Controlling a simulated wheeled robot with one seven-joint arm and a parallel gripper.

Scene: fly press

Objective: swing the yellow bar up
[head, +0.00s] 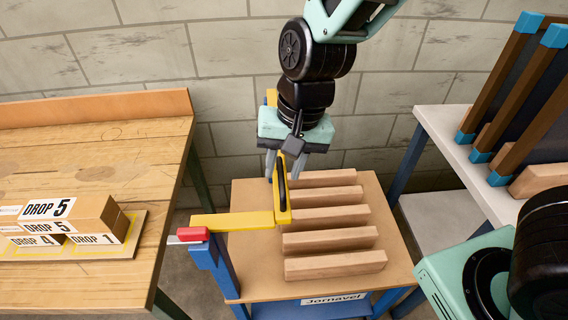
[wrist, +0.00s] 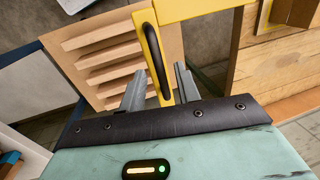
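The yellow bar (head: 235,222) runs level from the red-tipped hinge end (head: 192,234) on a blue post, then turns back toward the wall. A black handle (head: 282,183) sits along that part; in the wrist view the handle (wrist: 151,60) lies ahead of the fingers. My gripper (head: 285,168) points down over the bar; in the wrist view my gripper (wrist: 161,83) is open, one finger on each side of the yellow bar, with gaps visible. Whether a finger touches it I cannot tell.
Several wooden blocks (head: 328,217) lie in a row on the blue-legged table (head: 248,283) beside the bar. A wooden bench (head: 90,165) with DROP-labelled boxes (head: 75,215) stands left. A pale shelf (head: 455,150) with brown frames stands right. The block wall (head: 225,110) is close behind.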

